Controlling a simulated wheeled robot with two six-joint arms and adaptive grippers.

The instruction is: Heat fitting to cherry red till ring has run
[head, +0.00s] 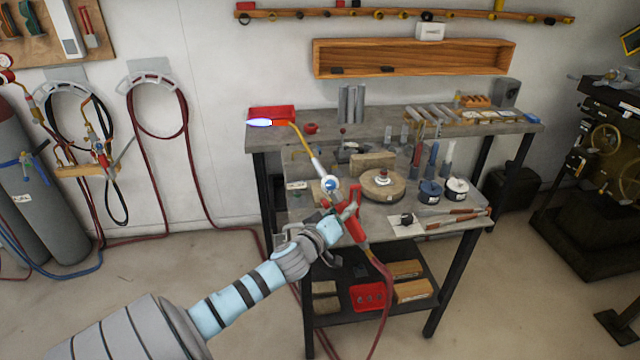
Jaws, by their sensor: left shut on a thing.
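My left gripper (338,213) is shut on the red handle of a torch (352,222) and holds it above the bench's near left part. The torch's brass neck (304,142) runs up and left, and a blue-white flame (259,123) points left from its tip. The flame shows in front of a red box at the bench's back left. A fitting (382,178), small with a reddish part, stands on a round tan block (383,190) right of the torch, apart from the flame. I cannot make out a ring on it. My right gripper is not in view.
The bench (330,262) carries blue and white pots (456,188), upright coloured bottles (432,160), a firebrick (373,160) and red-handled rods (455,219) at the front right. A red hose (386,300) hangs from the torch. A grey gas cylinder (35,180) stands at left.

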